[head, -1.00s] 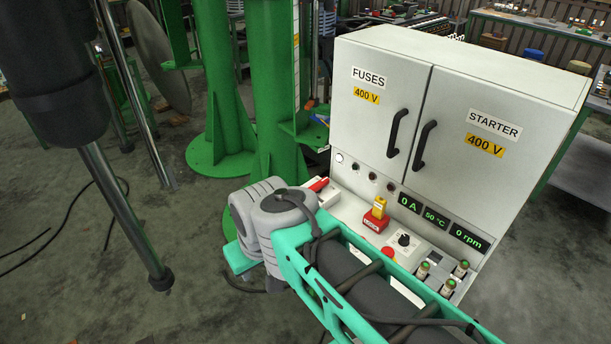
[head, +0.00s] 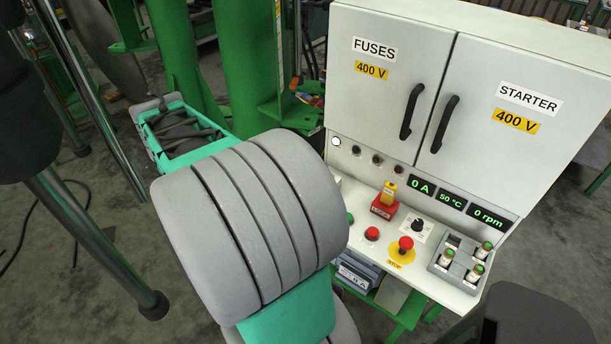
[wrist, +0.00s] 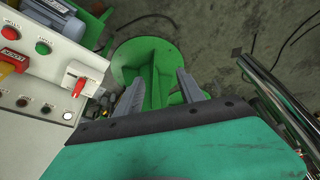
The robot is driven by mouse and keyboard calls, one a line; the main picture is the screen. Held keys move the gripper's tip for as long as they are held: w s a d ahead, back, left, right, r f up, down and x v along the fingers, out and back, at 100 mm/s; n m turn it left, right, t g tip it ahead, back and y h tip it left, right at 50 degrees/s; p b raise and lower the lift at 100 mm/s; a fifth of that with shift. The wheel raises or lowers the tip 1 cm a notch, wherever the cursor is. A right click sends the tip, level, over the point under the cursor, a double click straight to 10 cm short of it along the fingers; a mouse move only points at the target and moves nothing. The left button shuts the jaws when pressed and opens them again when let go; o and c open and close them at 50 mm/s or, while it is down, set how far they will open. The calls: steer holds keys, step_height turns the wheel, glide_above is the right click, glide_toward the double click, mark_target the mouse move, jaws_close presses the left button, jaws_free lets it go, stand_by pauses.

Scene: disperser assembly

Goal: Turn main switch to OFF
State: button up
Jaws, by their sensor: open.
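A red-handled switch (wrist: 78,87) on a white box (wrist: 88,70) shows at the left of the wrist view. It looks like the main switch, but no label on it is readable. In the head view my arm hides nearly all of it. My gripper (wrist: 158,77) is open and empty in the wrist view. Its two grey fingers stand apart over the green base and floor, to the right of the switch and not touching it. In the head view I cannot make out the gripper's fingers.
The white cabinet (head: 400,22) has two shut doors with black handles. Its panel carries a red-and-yellow block (head: 385,203), a black knob (head: 417,226), a red stop button (head: 405,244) and displays reading 0 A, 50 °C and 0 rpm. Green posts (head: 237,60) stand left of it.

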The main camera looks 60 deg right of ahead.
steer(key=s+d+f+m+g+b, duration=0.1)
steer(key=s+d+f+m, duration=0.2)
steer(key=d, duration=0.7)
steer(key=s+d+f+m+g+h, duration=0.1)
steer(key=s+d+f+m, duration=0.3)
steer(key=d, duration=0.7)
steer(key=s+d+f+m+g+b, duration=0.1)
steer(key=s+d+f+m, duration=0.2)
steer(key=s+d+f, duration=0.3)
steer(key=shift+s+d+f+m+h+b, duration=0.1)
steer(key=shift+s+d+m, duration=0.1)
steer(key=shift+d, duration=0.55)
steer(key=shift+s+d+f+m+h+b, duration=0.1)
steer(key=shift+s+d+f, duration=0.05)
steer(key=shift+d, duration=0.65)
steer(key=shift+s+d+f+m+h+b, duration=0.1)
steer(key=shift+s+d, duration=0.1)
steer(key=shift+d, duration=0.55)
steer(key=x, duration=0.6)
steer(key=shift+s+d+f+p, duration=0.1)
steer(key=shift+d+f+p, duration=0.05)
steer(key=shift+f+p, duration=0.15)
steer(key=shift+d+f, duration=0.15)
steer(key=shift+f, duration=0.15)
jaws_close()
